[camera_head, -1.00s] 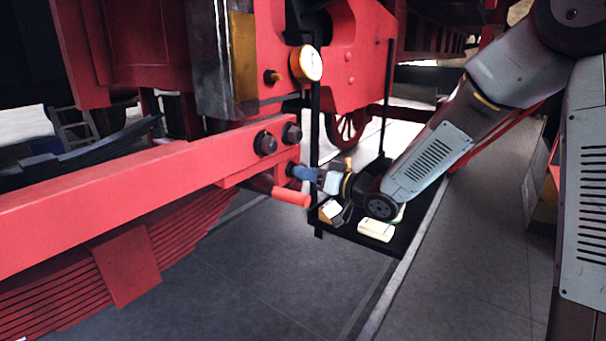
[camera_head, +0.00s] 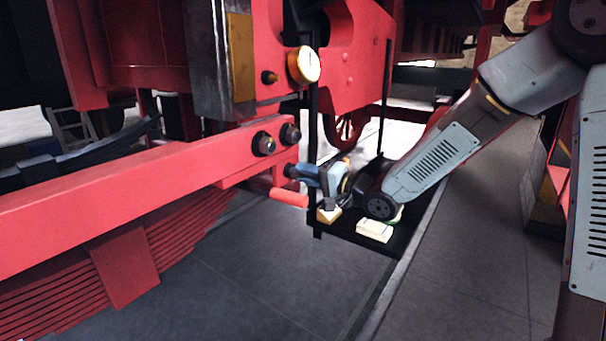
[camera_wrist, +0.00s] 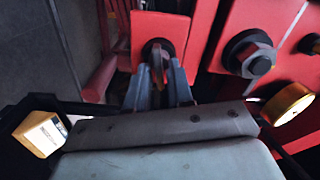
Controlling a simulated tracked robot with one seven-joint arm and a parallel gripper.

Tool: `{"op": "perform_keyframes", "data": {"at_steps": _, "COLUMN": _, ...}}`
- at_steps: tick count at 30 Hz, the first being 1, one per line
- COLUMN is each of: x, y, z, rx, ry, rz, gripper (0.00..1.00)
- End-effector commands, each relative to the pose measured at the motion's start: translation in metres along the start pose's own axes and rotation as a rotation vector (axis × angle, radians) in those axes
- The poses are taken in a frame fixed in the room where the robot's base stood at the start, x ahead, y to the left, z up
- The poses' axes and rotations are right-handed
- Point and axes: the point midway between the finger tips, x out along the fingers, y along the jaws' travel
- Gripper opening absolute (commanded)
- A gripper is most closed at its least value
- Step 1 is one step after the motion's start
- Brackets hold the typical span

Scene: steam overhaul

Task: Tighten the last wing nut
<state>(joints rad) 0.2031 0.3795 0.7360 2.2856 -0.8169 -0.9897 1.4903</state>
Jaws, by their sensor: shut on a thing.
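The wing nut (camera_wrist: 157,68) shows in the wrist view as a dark, brownish upright piece in front of a dark round seat on a red end plate (camera_wrist: 160,27). My gripper's two blue-grey fingers (camera_wrist: 158,88) stand on either side of it, and the gripper is shut on it. In the head view my gripper (camera_head: 297,172) reaches from the right to the end of the red beam (camera_head: 130,185). There its fingers hide the wing nut, so I cannot see how far it is seated.
A red handle (camera_head: 289,198) sticks out just below my gripper. Two dark hex bolts (camera_head: 264,144) and a round gauge (camera_head: 304,65) are above. A black hanging tray (camera_head: 355,238) with pale blocks (camera_head: 374,231) is below my wrist. The floor in front is clear.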

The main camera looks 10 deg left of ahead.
Motion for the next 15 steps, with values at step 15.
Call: {"op": "perform_keyframes", "data": {"at_steps": 15, "x": -0.0014, "y": 0.0051, "z": -0.0005, "rx": 0.276, "ry": 0.004, "rz": 0.010, "gripper": 0.00}}
